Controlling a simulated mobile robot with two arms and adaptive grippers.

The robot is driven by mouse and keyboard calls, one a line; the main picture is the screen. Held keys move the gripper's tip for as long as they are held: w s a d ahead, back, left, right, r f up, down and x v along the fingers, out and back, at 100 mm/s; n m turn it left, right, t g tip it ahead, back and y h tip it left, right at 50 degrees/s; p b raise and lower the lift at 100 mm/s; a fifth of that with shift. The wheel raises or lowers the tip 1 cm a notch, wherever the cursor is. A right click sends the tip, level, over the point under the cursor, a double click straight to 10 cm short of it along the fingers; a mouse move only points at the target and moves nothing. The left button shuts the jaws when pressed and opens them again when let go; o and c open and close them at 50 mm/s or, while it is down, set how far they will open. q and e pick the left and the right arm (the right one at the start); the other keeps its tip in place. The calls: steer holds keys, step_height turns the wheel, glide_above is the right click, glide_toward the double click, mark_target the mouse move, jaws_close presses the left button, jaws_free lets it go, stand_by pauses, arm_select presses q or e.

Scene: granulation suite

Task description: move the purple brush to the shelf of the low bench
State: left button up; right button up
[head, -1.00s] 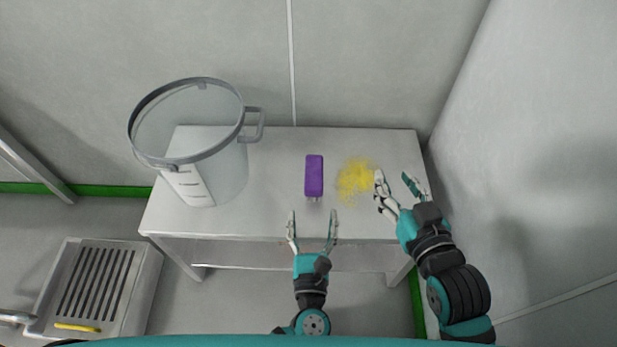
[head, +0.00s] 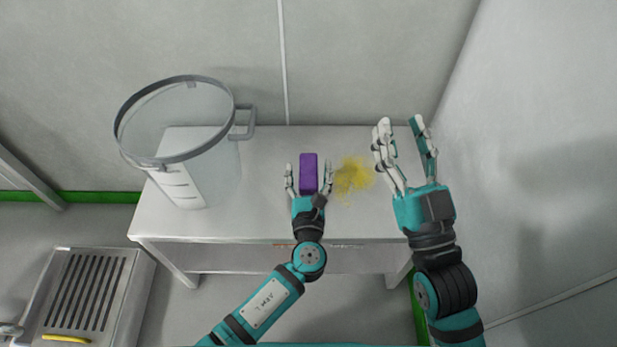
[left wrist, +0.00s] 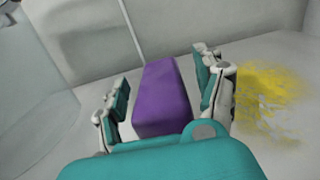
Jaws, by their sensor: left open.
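The purple brush (head: 308,172) lies on the top of the low bench (head: 262,222), near its middle. My left gripper (head: 308,178) is open, with one finger on each side of the brush. In the left wrist view the brush (left wrist: 163,98) sits between the open fingers (left wrist: 160,95), with a gap showing at its left; contact on the right is hard to tell. My right gripper (head: 402,130) is open and empty, raised over the right end of the bench. The bench's lower shelf (head: 240,260) shows only as a strip below the top's front edge.
A large clear drum (head: 215,165) with a grey rim stands on the bench's left end. Yellow powder (head: 352,176) lies just right of the brush. A slotted metal unit (head: 95,290) stands at lower left. Walls close in behind and at right.

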arm_select(q)
steer(key=shift+w, duration=0.1)
steer(key=shift+c, duration=0.2)
steer(key=c, duration=1.4)
steer(key=shift+o, duration=0.2)
